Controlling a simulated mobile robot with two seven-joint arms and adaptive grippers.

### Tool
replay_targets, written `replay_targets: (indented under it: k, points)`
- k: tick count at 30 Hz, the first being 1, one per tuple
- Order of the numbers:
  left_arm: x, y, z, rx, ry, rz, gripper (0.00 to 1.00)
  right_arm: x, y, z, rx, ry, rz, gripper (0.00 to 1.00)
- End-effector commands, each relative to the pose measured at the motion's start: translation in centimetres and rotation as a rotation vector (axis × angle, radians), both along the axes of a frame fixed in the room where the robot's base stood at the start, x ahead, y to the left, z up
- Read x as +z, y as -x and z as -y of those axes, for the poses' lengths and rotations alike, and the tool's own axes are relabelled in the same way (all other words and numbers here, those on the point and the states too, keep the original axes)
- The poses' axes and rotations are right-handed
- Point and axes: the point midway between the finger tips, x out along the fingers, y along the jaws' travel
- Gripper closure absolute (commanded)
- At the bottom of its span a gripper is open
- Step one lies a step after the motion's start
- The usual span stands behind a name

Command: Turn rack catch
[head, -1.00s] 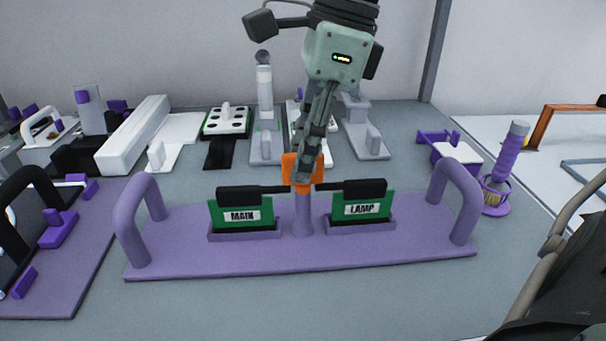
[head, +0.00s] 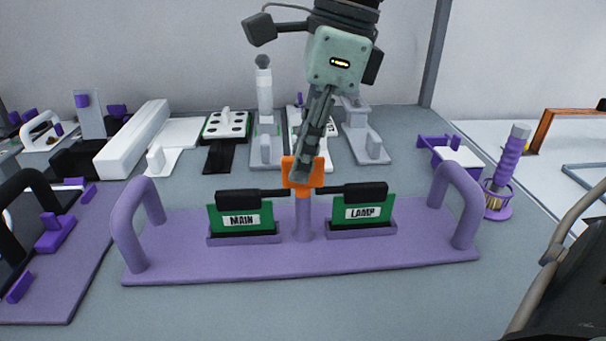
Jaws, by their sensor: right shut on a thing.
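The rack is a purple base (head: 300,263) with a handle at each end. It holds a green board marked MAIN (head: 241,219) on the left and a green board marked LAMP (head: 361,211) on the right. The catch is an orange block (head: 290,172) on a purple post, with a black-tipped bar reaching over the top of each board. My right gripper (head: 303,172) comes down from above and is shut on the orange block, whose middle its fingers partly hide. My left gripper is not in view.
A purple brush in a holder (head: 497,190) stands to the right. A dark panel (head: 571,290) fills the lower right corner. Another purple base (head: 65,270) lies at the left. Several white and grey fixtures (head: 265,130) stand behind. Bare grey table lies in front.

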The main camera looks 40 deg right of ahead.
Motion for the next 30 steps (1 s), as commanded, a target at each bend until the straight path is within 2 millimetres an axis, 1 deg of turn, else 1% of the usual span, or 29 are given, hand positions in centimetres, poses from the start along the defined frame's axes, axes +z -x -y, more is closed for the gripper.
replay_targets:
  k: [1, 12, 17, 26, 30]
  points:
    - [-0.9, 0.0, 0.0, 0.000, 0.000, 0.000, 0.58, -0.4, 0.0, 0.0, -0.034, 0.003, 0.004, 1.00]
    - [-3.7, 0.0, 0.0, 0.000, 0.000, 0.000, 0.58, -0.3, 0.0, 0.0, -0.327, 0.003, 0.003, 1.00]
    - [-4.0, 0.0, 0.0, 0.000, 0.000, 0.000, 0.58, -0.1, 0.0, 0.0, -0.385, -0.001, 0.002, 1.00]
    - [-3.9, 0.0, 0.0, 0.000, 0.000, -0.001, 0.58, 0.0, 0.0, 0.0, -0.389, -0.001, 0.001, 1.00]
    - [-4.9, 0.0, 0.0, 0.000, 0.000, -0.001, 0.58, -0.3, 0.0, 0.0, -0.456, 0.002, 0.003, 1.00]
